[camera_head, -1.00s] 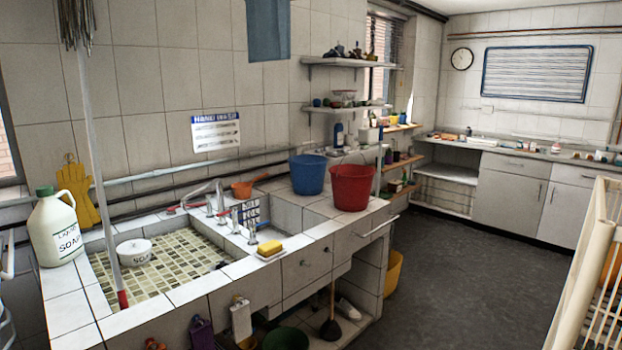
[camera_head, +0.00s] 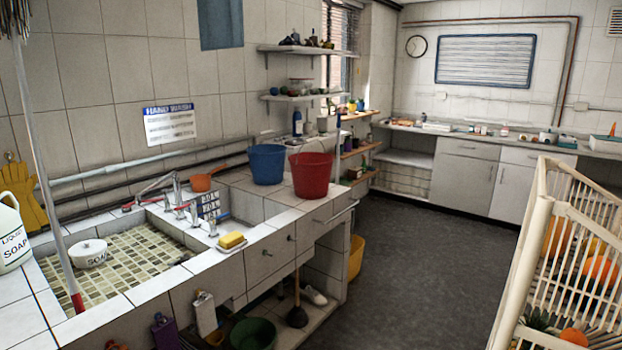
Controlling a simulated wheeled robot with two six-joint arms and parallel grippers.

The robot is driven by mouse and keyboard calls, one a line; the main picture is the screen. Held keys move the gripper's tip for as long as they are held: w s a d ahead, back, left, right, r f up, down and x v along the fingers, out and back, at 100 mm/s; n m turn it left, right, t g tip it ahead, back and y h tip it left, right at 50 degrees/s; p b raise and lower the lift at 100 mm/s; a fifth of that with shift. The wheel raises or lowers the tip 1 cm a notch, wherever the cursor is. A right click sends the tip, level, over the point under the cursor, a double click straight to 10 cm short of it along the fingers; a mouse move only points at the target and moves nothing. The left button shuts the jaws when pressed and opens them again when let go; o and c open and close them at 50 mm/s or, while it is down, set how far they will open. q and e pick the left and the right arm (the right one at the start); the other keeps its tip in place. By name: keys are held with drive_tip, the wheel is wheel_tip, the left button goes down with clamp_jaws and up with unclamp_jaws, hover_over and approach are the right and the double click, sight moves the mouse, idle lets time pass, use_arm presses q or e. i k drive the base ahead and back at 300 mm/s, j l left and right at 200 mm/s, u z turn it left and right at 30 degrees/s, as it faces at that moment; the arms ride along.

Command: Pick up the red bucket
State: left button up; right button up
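The red bucket (camera_head: 311,177) stands upright on the tiled counter (camera_head: 262,202), near its right end and close to the front edge. A blue bucket (camera_head: 267,164) stands just behind it to the left, partly covered by the red one's rim. The red bucket's handle shows faintly near its rim. Neither of my grippers is in the camera_head view.
A tiled sink (camera_head: 130,262) with taps and a mop handle (camera_head: 45,160) is at the left. A yellow sponge (camera_head: 231,240) lies on the counter's front. A white slatted crib-like rack (camera_head: 570,235) stands at the right. The dark floor (camera_head: 400,265) between is clear.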

sight(310, 171)
drive_tip(key=u, duration=0.45)
drive_tip(key=i+u, duration=0.15)
drive_tip(key=u, duration=0.25)
drive_tip(key=l+u, duration=0.1)
drive_tip(key=u, duration=0.35)
drive_tip(key=i+u, duration=0.1)
drive_tip(key=u, duration=0.35)
drive_tip(key=l+u, duration=0.15)
drive_tip(key=u, duration=0.3)
drive_tip(key=i+l+u, duration=0.1)
drive_tip(key=l+u, duration=0.25)
drive_tip(key=i+l+u, duration=0.1)
drive_tip(key=l+u, duration=0.2)
drive_tip(key=l+z, duration=0.2)
drive_tip(key=l, duration=0.45)
drive_tip(key=l+z, duration=0.25)
drive_tip(key=l, duration=0.45)
drive_tip(key=i+l+z, duration=0.2)
drive_tip(key=l, duration=0.4)
drive_tip(key=k+l+z, duration=0.15)
drive_tip(key=l+z, duration=0.25)
drive_tip(key=l, duration=1.1)
drive_tip(key=i+l+z, duration=0.1)
drive_tip(key=l+z, duration=0.25)
drive_tip(key=l, duration=1.1)
